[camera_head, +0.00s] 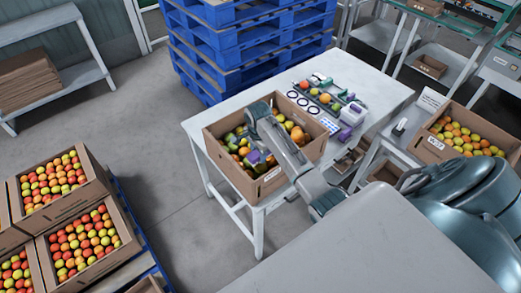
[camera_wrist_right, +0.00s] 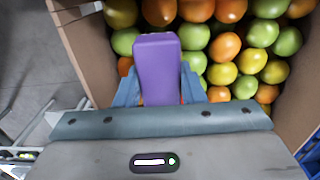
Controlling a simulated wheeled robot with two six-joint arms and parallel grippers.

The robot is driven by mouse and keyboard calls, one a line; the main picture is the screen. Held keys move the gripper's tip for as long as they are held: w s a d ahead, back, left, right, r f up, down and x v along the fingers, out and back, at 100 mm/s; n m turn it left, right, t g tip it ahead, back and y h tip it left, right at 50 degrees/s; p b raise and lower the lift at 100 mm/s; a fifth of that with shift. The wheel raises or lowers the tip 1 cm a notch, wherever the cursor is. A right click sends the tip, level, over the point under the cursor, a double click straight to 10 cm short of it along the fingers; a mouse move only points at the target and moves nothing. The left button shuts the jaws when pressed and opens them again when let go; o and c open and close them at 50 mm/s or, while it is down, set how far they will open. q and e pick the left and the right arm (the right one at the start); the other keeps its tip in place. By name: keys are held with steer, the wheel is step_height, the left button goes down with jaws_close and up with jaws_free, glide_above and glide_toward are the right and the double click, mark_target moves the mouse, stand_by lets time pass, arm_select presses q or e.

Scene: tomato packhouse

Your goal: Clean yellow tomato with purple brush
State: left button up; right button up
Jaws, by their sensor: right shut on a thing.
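My right gripper (camera_head: 256,148) is over the cardboard box (camera_head: 271,182) of tomatoes on the white table. In the right wrist view my right gripper (camera_wrist_right: 160,95) is shut on a purple block-shaped thing (camera_wrist_right: 158,62), which looks like the purple brush. It also shows at the gripper in the head view (camera_head: 254,157). Its bristles are hidden. Yellow tomatoes lie in the box among green and orange ones, one at the right in the wrist view (camera_wrist_right: 251,61). Whether the brush touches a tomato I cannot tell. My left gripper is not in view.
The white table (camera_head: 376,86) carries a row of tomatoes, dark rings and small purple items (camera_head: 345,133) behind the box. Blue pallets (camera_head: 240,40) are stacked behind. Another tomato box (camera_head: 434,150) stands at the right. Tomato boxes (camera_head: 97,190) are at the lower left.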

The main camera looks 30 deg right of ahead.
mark_target(251, 157)
steer(key=shift+s+a, duration=0.15)
steer(key=shift+a, duration=1.5)
steer(key=shift+d, duration=0.2)
steer(key=shift+w+d, duration=0.2)
steer(key=shift+d, duration=1.9)
steer(key=shift+r, duration=0.1)
steer(key=shift+r, duration=2.95)
